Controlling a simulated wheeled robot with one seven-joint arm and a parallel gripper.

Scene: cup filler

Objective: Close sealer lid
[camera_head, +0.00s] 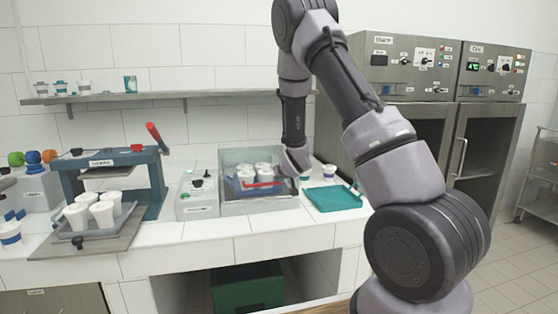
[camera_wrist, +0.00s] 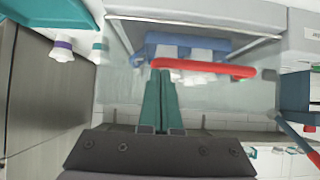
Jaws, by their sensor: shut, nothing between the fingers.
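The sealer (camera_head: 262,207) is a grey box unit on the counter with white cups (camera_head: 262,170) inside. A red handle bar (camera_head: 262,184) crosses in front of the cups. The handle also shows in the wrist view (camera_wrist: 215,68), in front of a blue holder (camera_wrist: 165,43) with cups. The lid looks clear, and its exact angle cannot be told. My gripper (camera_wrist: 161,72) is shut and empty, its teal fingertips at the handle's left end in the wrist view. I cannot tell whether they touch it. In the head view my wrist is at the sealer's right side and the fingers are hard to make out.
A control box (camera_head: 198,200) stands left of the sealer, and a teal tray (camera_head: 332,198) lies to its right. A blue press with a red lever (camera_head: 155,135) and cups in a rack (camera_head: 75,238) stand at the left. Large cabinets (camera_head: 420,110) stand at the back right.

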